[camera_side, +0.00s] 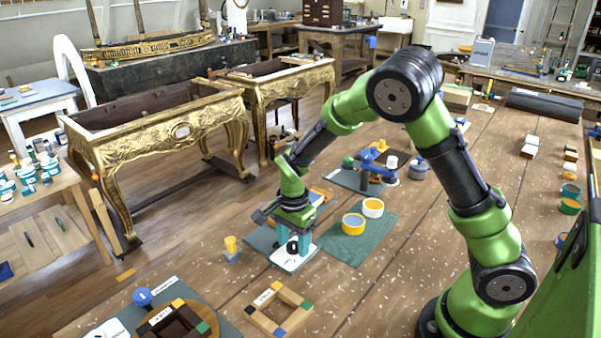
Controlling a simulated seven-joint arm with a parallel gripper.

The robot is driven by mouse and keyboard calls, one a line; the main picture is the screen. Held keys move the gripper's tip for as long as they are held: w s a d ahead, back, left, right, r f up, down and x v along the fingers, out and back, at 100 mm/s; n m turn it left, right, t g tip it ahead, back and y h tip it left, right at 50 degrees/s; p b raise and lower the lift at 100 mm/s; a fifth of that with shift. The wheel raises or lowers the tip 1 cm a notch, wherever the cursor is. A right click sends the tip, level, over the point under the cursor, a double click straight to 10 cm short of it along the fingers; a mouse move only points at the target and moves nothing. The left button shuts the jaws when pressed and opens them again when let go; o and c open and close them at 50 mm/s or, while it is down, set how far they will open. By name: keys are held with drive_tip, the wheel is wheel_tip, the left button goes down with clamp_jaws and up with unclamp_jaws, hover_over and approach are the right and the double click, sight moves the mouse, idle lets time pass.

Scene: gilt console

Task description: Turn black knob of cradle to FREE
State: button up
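A small black knob (293,247) stands on a white plate (290,265) near the middle of the bench. I take it for the cradle's knob, but the cradle is largely hidden by my gripper and any lettering such as FREE is too small to read. My gripper (293,243) points down directly over the plate, its teal fingers on either side of the knob. Whether the fingers touch or grip the knob cannot be told from this view.
A yellow-topped blue piece (232,246) stands just left of my gripper. A wooden frame (280,308) lies in front. A blue clamp-like device (378,163) stands behind.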

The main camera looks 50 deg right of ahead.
drive_tip(key=c, duration=0.9)
drive_tip(key=shift+n, duration=0.3)
drive_tip(key=n, duration=0.3)
drive_tip(key=shift+r+n, duration=0.1)
drive_tip(key=shift+n, duration=0.3)
drive_tip(key=n, duration=0.4)
drive_tip(key=shift+n, duration=0.3)
drive_tip(key=n, duration=0.4)
drive_tip(key=shift+n, duration=2.4)
drive_tip(key=o, duration=1.1)
drive_tip(key=shift+c, duration=0.2)
